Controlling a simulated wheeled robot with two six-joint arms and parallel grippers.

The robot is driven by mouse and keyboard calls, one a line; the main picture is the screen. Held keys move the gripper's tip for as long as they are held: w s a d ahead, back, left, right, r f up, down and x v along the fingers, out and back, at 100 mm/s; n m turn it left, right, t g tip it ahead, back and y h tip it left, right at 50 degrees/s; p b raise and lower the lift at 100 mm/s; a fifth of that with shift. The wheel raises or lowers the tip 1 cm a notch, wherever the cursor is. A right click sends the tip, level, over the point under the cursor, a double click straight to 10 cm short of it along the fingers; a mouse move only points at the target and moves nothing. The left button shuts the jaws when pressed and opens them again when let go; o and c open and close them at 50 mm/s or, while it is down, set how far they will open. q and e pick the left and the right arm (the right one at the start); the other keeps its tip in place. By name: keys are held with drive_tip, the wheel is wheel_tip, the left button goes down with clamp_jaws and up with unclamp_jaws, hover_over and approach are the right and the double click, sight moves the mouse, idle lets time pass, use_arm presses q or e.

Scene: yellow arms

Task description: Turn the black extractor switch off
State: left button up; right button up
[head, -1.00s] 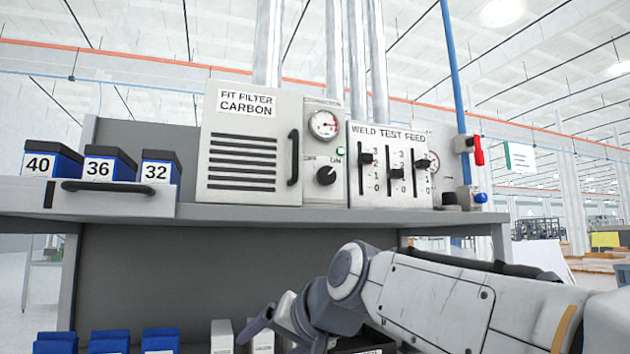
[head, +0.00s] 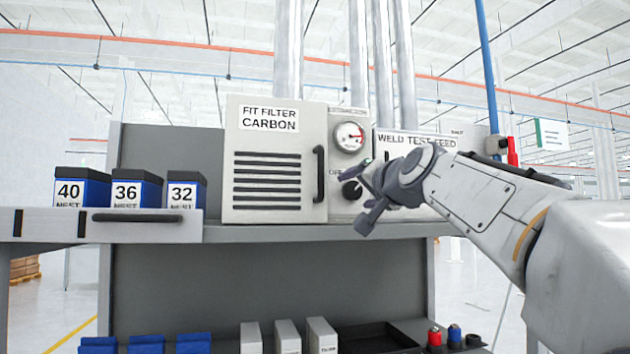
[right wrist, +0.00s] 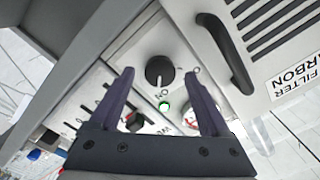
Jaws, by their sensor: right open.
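The black extractor switch (head: 352,189) is a round knob on the narrow white panel, partly hidden by my right gripper in the head view. In the right wrist view the knob (right wrist: 159,70) shows whole, and its white mark points toward the ON label. My right gripper (head: 364,201) is open in front of the panel. In the right wrist view its two fingers (right wrist: 158,74) appear on either side of the knob; I cannot tell how near they are. My left gripper is out of view.
A carbon filter box (head: 268,207) with a black handle (head: 319,174) stands left of the knob. A gauge (head: 349,137) is above it. The weld test feed panel (head: 418,139) is to the right, mostly behind my arm. A drawer (head: 60,226) and labelled boxes are at left.

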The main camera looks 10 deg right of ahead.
drive_tip(key=shift+w, duration=1.05)
drive_tip(key=shift+c, duration=0.3)
clamp_jaws()
